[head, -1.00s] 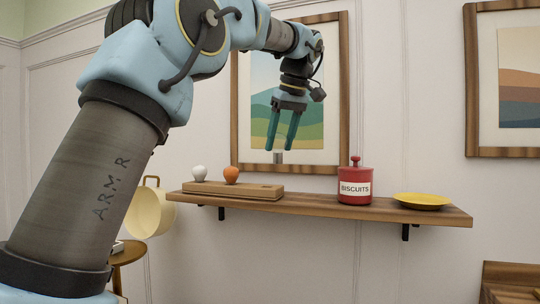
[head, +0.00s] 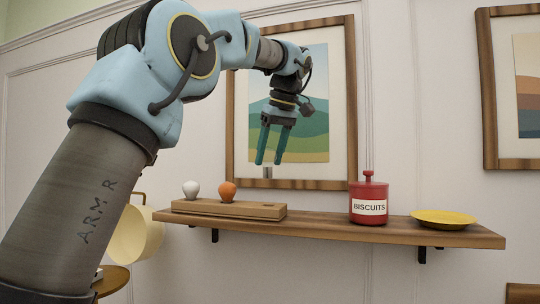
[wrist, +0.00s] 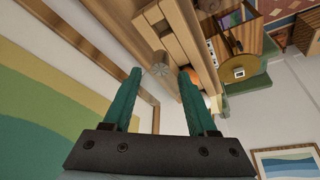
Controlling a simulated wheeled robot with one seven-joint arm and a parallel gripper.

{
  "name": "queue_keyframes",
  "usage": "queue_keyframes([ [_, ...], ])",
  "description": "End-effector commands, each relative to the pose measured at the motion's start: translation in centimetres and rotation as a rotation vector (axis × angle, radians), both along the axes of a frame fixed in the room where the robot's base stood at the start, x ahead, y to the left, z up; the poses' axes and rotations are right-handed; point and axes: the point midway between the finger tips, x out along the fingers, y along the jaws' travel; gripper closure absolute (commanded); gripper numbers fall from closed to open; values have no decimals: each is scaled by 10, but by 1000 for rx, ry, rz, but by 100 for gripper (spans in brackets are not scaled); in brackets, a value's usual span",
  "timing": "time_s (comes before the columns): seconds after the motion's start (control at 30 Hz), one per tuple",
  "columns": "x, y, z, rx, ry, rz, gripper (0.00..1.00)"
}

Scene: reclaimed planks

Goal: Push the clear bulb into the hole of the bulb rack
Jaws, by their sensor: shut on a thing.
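My gripper (head: 268,163) points down above the right end of the bulb rack, shut on the clear bulb. The bulb's glass can hardly be made out; its grey metal cap (head: 268,172) shows below the fingertips, pointing down. The cap also shows between the fingers in the wrist view (wrist: 160,71). The wooden bulb rack (head: 230,208) lies on the shelf, with a dark hole (head: 268,205) near its right end. A visible gap separates cap and rack. A white bulb (head: 191,189) and an orange bulb (head: 227,192) stand upright on the rack's left part.
The wooden shelf (head: 330,228) also holds a red biscuit jar (head: 369,190) right of the rack and a yellow plate (head: 444,217) near its right end. A framed picture (head: 352,110) hangs on the wall behind my gripper. The shelf between rack and jar is clear.

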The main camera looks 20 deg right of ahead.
Motion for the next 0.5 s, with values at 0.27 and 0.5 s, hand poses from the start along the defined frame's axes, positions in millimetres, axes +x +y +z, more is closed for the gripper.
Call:
queue_keyframes([
  [0.27,0,0,-21,0,0,1,95],
  [0.5,0,0,-36,0,0,1,95],
])
